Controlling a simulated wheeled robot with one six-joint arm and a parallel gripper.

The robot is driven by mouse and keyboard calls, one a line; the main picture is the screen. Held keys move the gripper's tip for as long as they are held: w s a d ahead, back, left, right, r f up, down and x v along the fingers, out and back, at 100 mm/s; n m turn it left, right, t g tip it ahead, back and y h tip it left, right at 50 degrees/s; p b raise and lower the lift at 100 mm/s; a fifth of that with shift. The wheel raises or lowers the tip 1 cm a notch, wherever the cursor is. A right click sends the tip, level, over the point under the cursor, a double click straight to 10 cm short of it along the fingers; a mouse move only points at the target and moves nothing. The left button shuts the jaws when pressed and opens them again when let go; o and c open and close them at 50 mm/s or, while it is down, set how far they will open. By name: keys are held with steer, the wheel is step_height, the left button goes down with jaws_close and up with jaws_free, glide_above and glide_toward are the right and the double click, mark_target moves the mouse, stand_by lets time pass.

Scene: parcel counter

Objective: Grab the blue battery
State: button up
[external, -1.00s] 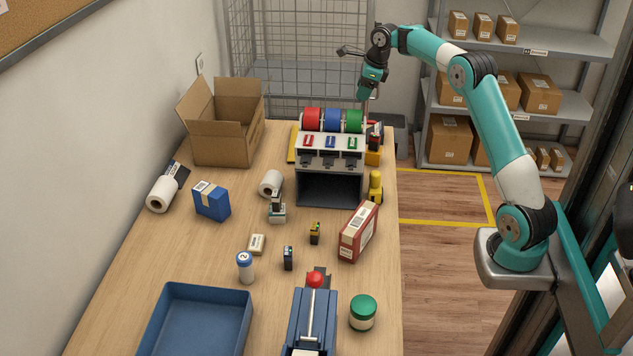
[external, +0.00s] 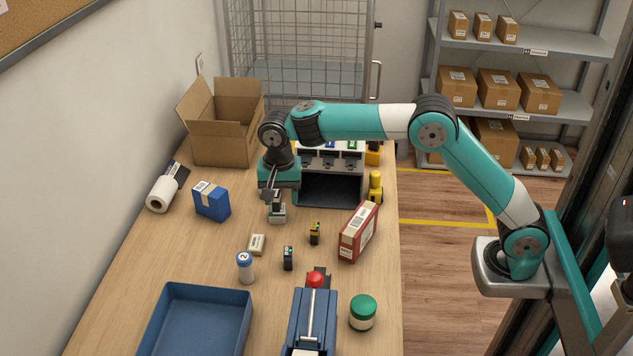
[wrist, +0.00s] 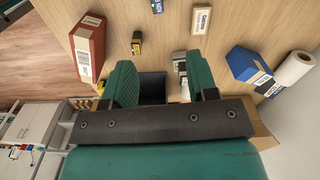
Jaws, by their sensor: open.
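A small dark block with a bluish face, which looks like the blue battery (external: 288,257), stands on the wooden counter, left of the red box. In the wrist view, the battery (wrist: 157,5) is partly cut off at the top edge. My gripper (external: 270,194) hangs over the counter in front of the dispenser, behind and left of the battery. In the wrist view my gripper (wrist: 163,75) shows two green fingers spread apart, with nothing held between them. A similar black and yellow block (external: 314,233) stands behind and right of the battery.
Nearby are a cream box (external: 257,244), a blue-capped white cylinder (external: 245,267), a red box (external: 359,232), a small grey-white device (external: 277,213) and a blue box (external: 211,201). A blue tray (external: 248,310) and a red-knobbed device (external: 312,320) are in front.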

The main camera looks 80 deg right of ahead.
mark_target(287, 251)
step_height(287, 251, down, 16)
steer(key=shift+r+p, duration=0.2)
steer(key=shift+p, duration=0.9)
steer(key=shift+s+d+f+p, duration=0.2)
steer(key=shift+f+p, duration=0.3)
steer(key=shift+f, duration=0.9)
steer(key=shift+s+d+f+p, duration=0.15)
steer(key=shift+f+p, duration=0.3)
steer(key=shift+f, duration=0.9)
steer(key=shift+a, duration=0.1)
jaws_close()
steer(key=shift+r, duration=0.1)
